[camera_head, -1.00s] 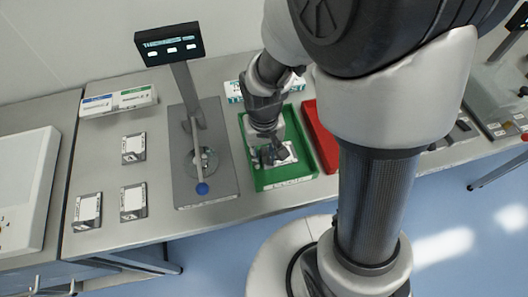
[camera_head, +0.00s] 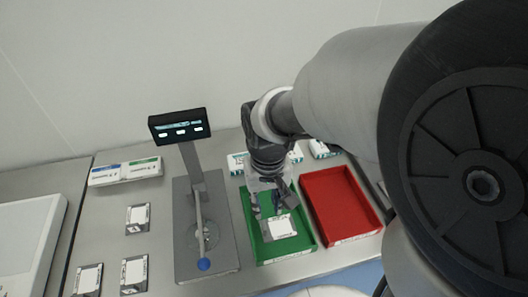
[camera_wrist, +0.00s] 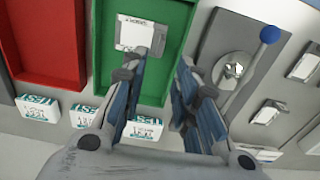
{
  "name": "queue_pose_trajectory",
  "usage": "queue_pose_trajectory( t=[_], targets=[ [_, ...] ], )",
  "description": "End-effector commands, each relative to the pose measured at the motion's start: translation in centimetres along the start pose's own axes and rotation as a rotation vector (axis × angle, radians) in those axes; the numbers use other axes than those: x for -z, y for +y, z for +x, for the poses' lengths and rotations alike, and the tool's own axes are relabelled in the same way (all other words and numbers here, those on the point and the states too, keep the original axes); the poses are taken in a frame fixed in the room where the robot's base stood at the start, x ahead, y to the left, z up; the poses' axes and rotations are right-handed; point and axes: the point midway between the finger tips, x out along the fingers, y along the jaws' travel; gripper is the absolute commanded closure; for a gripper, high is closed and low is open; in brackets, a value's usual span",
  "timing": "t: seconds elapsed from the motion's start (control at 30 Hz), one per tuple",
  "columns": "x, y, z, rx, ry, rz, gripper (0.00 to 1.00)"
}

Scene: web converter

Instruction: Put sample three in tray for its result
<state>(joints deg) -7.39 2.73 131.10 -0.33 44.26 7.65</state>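A white-labelled sample pack (camera_head: 279,228) lies in the green tray (camera_head: 307,243). The wrist view also shows this pack (camera_wrist: 133,34) flat on the floor of the green tray (camera_wrist: 104,69). Its label is too small to read, so I cannot tell which sample it is. My gripper (camera_head: 270,207) is over the tray, just behind the pack. In the wrist view my gripper (camera_wrist: 170,58) has its fingers apart with nothing between them. The left fingertip overlaps the pack's edge in the picture.
A red tray (camera_head: 340,203) stands right of the green one. Left is a test stand (camera_head: 207,262) with a blue-knobbed lever and a display (camera_head: 180,127). Several sample packs (camera_head: 138,218) lie further left. Labelled boxes (camera_head: 126,172) stand along the back.

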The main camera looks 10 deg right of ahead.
Motion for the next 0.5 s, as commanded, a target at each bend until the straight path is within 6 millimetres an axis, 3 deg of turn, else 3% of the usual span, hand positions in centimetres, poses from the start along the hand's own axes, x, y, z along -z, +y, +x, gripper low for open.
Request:
queue_pose_trajectory(
  t=[0.23, 0.4, 0.5],
  targets=[
    [-4.3, 2.3, -7.5, 0.012, 0.183, 0.004, 0.72],
    [-7.9, 3.5, -10.5, 0.007, 0.294, 0.005, 0.72],
    [-9.4, 3.9, -11.3, 0.003, 0.339, 0.003, 0.72]
  ],
)
